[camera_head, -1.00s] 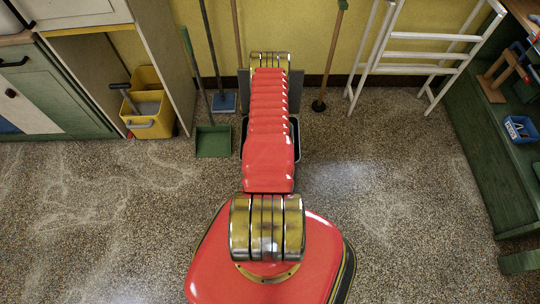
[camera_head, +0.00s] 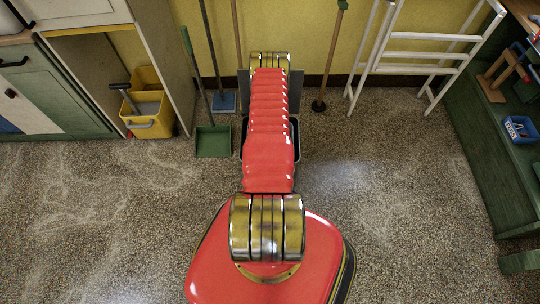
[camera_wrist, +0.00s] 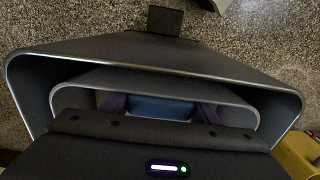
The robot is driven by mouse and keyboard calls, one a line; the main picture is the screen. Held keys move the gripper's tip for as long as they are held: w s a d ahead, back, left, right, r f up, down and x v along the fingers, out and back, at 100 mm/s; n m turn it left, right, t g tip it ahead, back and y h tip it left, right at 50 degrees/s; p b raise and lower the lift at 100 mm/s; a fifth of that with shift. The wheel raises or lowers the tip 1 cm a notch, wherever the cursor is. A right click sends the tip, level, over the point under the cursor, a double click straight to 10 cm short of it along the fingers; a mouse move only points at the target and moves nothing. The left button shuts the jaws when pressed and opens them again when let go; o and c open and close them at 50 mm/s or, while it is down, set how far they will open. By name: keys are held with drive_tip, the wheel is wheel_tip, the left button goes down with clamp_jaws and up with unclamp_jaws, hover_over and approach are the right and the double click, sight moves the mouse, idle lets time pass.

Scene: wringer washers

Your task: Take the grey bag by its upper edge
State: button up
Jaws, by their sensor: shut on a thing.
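The grey bag (camera_wrist: 130,52) fills the middle of the wrist view, its wide dark mouth edged by a thin pale rim. A second grey band curves inside it, around a blue patch (camera_wrist: 160,107) that I cannot identify. My gripper (camera_wrist: 160,125) is at the near edge of the mouth, shut on the bag. The dark gripper body hides that edge and the jaw contact. In the head view, my red arm covers most of the bag; a dark side with a pale rim (camera_head: 297,152) shows beside it. My gripper's tips are hidden there.
A yellow bucket (camera_head: 150,108) stands at the left by the cabinet, with a green dustpan (camera_head: 213,141) nearer. A white ladder (camera_head: 425,55) leans at the right, left of a green shelf unit (camera_head: 485,150). Speckled floor is clear on both sides of my arm.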

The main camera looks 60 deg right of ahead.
drive_tip(key=c, duration=0.4)
drive_tip(key=shift+o, duration=0.2)
drive_tip(key=shift+r, duration=0.1)
wheel_tip(320, 180, up, 28)
idle(0.8)
idle(0.5)
wheel_tip(320, 180, up, 26)
idle(2.8)
idle(0.6)
